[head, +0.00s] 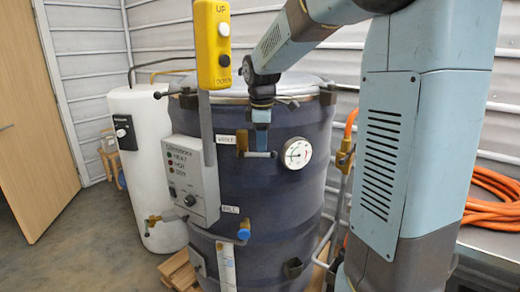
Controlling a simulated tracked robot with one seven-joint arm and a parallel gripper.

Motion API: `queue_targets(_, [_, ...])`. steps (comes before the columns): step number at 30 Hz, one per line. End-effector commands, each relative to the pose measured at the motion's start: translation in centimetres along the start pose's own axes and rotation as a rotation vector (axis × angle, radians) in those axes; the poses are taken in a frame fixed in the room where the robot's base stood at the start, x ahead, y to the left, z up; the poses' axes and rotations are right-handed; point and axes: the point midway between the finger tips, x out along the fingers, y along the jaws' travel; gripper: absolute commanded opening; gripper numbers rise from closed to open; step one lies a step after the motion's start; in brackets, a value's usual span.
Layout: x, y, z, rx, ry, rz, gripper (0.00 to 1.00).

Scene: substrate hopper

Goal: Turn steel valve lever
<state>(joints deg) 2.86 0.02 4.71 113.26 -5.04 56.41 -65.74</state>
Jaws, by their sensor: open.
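A steel valve lever (258,155) sticks out to the right from a brass valve (242,141) on the front of the dark blue drum (290,205), beside an upper label plate. My gripper (261,148) points down in front of the drum, with its tip at the lever. Its jaws are open. It is small in the picture, and I cannot tell whether the jaws straddle or touch the lever. A lower valve with a blue handle (244,231) sits by the "BALL" label. Another brass valve (153,222) with a metal handle is at the lower left.
A grey control box (185,180) is on the drum's left front. A yellow UP/DOWN pendant (213,45) stands in front of the lid. A round gauge (298,154) is right of the lever. A white tank (150,165) stands left; orange hose (495,205) lies right.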

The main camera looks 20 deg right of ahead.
Motion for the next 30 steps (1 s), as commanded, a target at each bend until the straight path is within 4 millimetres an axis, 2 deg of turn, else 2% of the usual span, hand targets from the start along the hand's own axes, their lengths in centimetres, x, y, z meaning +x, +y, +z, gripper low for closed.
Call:
queue_targets(3, [1.7,0.0,0.0,0.000,-0.001,-0.002,0.40])
queue_targets(9, [3.2,0.0,0.0,0.000,0.000,0.000,0.40])
queue_targets(20, [3.5,0.0,0.0,0.001,0.001,0.001,0.39])
queue_targets(30, [3.5,0.0,-0.1,0.000,0.001,0.001,0.07])
